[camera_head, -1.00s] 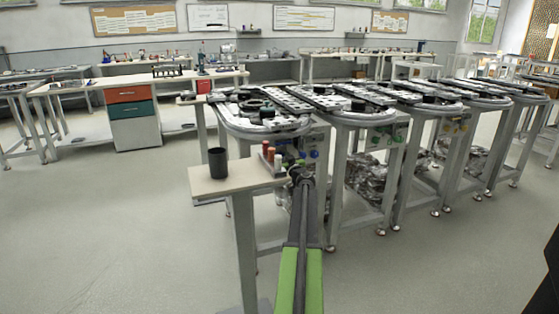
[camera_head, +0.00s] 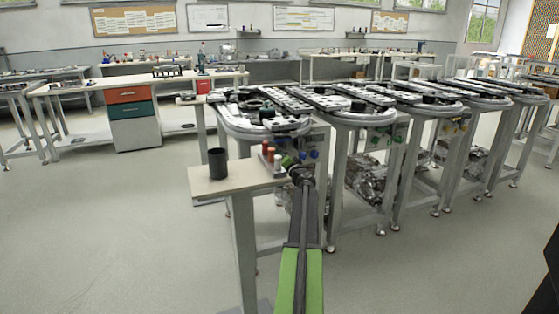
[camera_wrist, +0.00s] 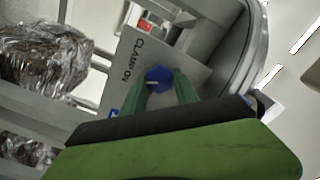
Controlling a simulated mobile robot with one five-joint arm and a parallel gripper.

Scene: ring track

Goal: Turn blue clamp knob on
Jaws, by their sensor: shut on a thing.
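The blue clamp knob (camera_wrist: 157,75) shows in the wrist view on a grey panel (camera_wrist: 190,69), beside the printed words "CLAMP ON". A short white mark shows on the knob, toward its left side. My gripper (camera_wrist: 160,79) has its two green fingers on either side of the knob and is shut on it. In the head view my gripper (camera_head: 290,163) reaches the front of the nearest ring-track station (camera_head: 262,124), just past a small side table. I cannot make out the gripped knob there, as my gripper covers that spot.
The small side table (camera_head: 212,183) holds a black cup (camera_head: 217,162) and red and orange pegs (camera_head: 270,153), close left of my gripper. More track stations (camera_head: 420,95) stand at right. Open floor (camera_head: 110,220) lies at left.

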